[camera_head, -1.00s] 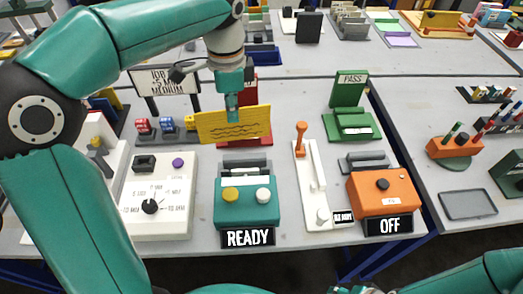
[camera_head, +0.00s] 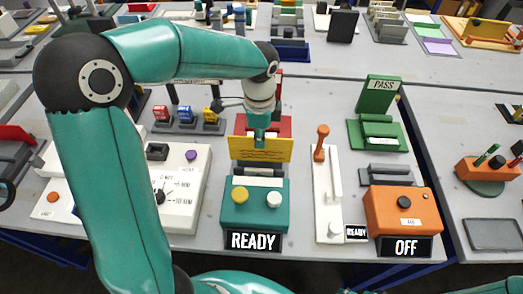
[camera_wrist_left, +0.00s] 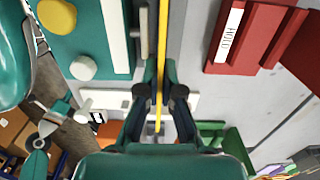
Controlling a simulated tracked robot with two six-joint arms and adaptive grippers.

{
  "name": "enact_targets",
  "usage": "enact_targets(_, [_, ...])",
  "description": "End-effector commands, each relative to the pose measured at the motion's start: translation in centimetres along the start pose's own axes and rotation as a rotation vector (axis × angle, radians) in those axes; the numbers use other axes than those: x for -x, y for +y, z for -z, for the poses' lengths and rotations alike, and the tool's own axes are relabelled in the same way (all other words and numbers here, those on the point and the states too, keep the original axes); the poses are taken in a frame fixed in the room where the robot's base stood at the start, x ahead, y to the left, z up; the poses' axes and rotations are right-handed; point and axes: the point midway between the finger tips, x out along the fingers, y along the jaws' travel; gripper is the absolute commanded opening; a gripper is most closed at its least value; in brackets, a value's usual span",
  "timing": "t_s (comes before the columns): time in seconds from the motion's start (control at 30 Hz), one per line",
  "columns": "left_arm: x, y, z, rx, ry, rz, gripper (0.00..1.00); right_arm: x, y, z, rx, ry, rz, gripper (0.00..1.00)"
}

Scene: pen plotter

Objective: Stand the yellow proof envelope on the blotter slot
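The yellow proof envelope (camera_head: 275,150) is upright, its face with dark wavy lines toward the head camera. My left gripper (camera_head: 260,138) is shut on its upper middle; the left wrist view shows the envelope (camera_wrist_left: 161,45) edge-on between the fingers (camera_wrist_left: 163,97). A grey slotted holder (camera_head: 258,169), which may be the blotter slot, lies just below the envelope, behind the teal unit (camera_head: 240,209). I cannot tell whether envelope and holder touch. A similar grey holder (camera_head: 386,174) stands behind the orange unit.
A red stand (camera_head: 284,126) is close behind the envelope. A white lever unit (camera_head: 326,195) and a green PASS stand (camera_head: 378,95) are to the right. Bare table lies between them.

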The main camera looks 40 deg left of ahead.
Motion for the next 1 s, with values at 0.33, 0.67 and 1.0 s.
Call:
enact_targets(0.33, [-3.6,0.0,-0.1,0.001,-0.002,-0.003,0.00,-0.1,0.0,0.0,0.000,0.000,0.000,0.62])
enact_targets(0.67, [-4.9,0.0,-0.1,0.002,0.001,0.001,0.00,-0.1,0.0,0.0,0.000,0.000,0.000,0.62])
enact_targets(1.0, [-5.1,0.0,-0.1,0.002,0.001,0.000,0.31,-0.2,0.1,0.0,0.000,0.000,0.000,0.62])
